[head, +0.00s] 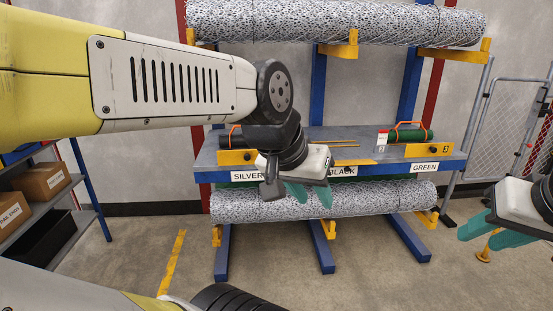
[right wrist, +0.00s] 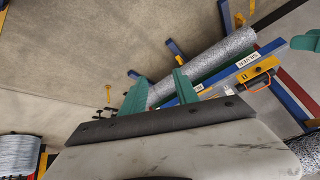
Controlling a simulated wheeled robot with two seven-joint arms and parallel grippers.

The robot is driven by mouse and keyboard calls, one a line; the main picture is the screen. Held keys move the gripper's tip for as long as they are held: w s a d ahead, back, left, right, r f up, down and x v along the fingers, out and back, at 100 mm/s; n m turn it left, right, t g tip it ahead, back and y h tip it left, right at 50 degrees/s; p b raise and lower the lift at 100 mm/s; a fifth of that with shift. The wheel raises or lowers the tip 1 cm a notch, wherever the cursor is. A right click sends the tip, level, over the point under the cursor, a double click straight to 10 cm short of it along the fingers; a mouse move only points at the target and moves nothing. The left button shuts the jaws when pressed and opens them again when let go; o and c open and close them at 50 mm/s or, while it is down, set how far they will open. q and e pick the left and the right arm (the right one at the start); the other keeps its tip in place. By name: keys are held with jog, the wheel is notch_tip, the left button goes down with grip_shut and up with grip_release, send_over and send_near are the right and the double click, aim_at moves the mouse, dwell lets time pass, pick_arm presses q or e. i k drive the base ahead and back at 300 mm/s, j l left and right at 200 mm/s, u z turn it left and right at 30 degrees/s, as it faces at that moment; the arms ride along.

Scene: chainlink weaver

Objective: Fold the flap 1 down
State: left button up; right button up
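A yellow plate (head: 237,157) stands upright at the front left of the bench, above the SILVER label (head: 248,176). I take it for flap 1, but I cannot read a number on it. My left gripper (head: 308,194) is in front of the bench, right of that plate and near the BLACK label. Its two teal fingers are apart and hold nothing. My right gripper (head: 494,232) is at the far right, away from the bench, with its fingers apart. In the right wrist view its fingers (right wrist: 160,92) also stand apart with nothing between them.
Another upright yellow plate (head: 428,150), marked 3, is above the GREEN label. A green roll (head: 412,135) lies behind it. Speckled rolls hang above (head: 330,22) and below (head: 335,202) the bench (head: 320,134). A shelf with boxes (head: 42,181) is at left.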

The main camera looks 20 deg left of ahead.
aim_at(226, 158)
jog(key=j+u, duration=0.2)
jog(key=j, duration=1)
jog(key=i+j+u, duration=0.2)
jog(key=j, duration=1.05)
jog(key=k, duration=0.1)
